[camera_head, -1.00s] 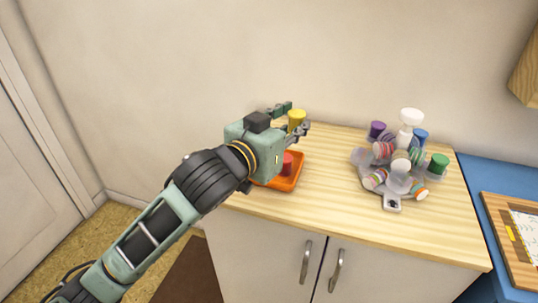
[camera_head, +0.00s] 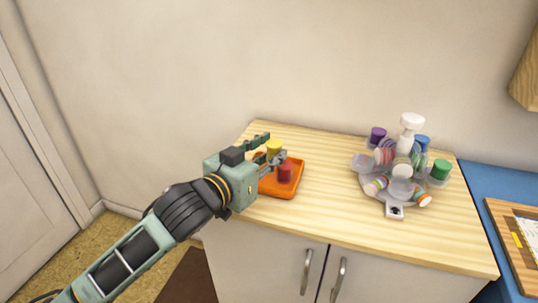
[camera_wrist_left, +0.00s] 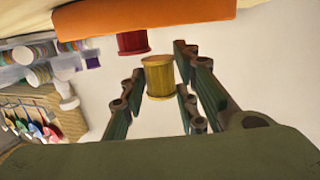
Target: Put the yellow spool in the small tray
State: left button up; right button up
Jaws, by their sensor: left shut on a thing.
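The yellow spool (camera_head: 274,148) is held between the fingers of my left gripper (camera_head: 272,150). It also shows between the fingers in the left wrist view (camera_wrist_left: 158,78). My left gripper is shut on it, over the back left part of the small orange tray (camera_head: 279,191). A red spool (camera_head: 285,173) stands in the tray, close to the gripper's front finger. In the left wrist view the orange tray (camera_wrist_left: 150,22) fills the top, and the yellow spool seems apart from its floor. My left gripper hides the tray's left side. My right gripper is not in view.
A grey spool holder (camera_head: 394,212) with several coloured spools stands on the right of the wooden cabinet top (camera_head: 330,200). The wood between tray and holder is clear. A wall rises behind. A blue surface with a wooden board (camera_head: 505,225) lies at right.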

pick_arm(q)
jog(key=shift+f, duration=0.1)
jog(key=shift+f, duration=0.3)
jog(key=o, duration=1)
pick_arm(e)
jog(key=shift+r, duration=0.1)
pick_arm(q)
jog(key=shift+r, duration=0.55)
jog(key=p+v, duration=0.1)
jog(key=v, duration=1.1)
jog(key=shift+a+f, duration=0.1)
jog(key=shift+f, duration=0.05)
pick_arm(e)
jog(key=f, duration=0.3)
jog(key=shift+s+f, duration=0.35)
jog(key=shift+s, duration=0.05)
